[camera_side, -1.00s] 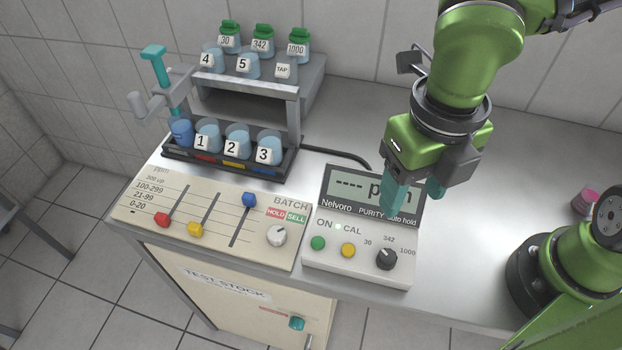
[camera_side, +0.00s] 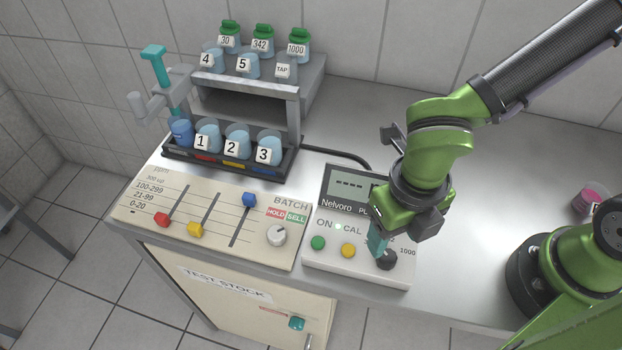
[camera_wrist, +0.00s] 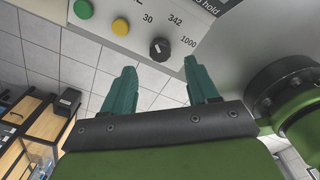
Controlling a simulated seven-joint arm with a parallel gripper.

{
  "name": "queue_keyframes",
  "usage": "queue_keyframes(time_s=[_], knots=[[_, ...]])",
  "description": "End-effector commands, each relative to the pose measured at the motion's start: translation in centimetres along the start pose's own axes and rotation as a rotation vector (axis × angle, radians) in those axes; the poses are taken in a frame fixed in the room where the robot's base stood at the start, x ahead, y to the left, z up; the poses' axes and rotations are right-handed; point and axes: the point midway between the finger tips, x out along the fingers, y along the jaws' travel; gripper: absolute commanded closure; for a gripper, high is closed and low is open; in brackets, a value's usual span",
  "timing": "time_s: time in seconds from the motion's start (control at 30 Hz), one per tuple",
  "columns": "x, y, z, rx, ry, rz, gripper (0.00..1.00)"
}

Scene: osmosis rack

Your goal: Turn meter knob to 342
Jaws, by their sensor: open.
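The dark meter knob (camera_side: 387,260) sits at the lower right of the white meter (camera_side: 330,262). It also shows in the wrist view (camera_wrist: 159,48), below the labels 30, 342 and 1000. It has a small pale mark; I cannot tell exactly where it points. My gripper (camera_wrist: 159,68) is open and empty, its teal fingertips on either side of the knob's line in the wrist view. In the side view one finger (camera_side: 377,240) is just above and left of the knob. The other finger is hidden, and contact cannot be told.
The green button (camera_side: 317,243) and yellow button (camera_side: 348,250) lie left of the knob. The batch panel (camera_side: 140,207) with sliders adjoins the meter. A rack (camera_side: 165,155) of numbered cups stands behind. The bench on the right is mostly clear, with a pink-topped item (camera_side: 590,196).

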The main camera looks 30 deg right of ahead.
Motion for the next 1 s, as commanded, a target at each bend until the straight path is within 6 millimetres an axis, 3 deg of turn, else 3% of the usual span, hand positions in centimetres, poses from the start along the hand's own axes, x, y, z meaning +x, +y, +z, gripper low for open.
queue_keyframes(time_s=[0.3, 0.73, 1.0], knots=[[5.0, 0.0, -0.1, -0.003, 0.003, -0.001, 0.41], [6.1, 0.0, 0.0, 0.000, 0.000, 0.000, 0.41], [6.0, 0.0, 0.0, 0.000, 0.000, 0.000, 0.81]])
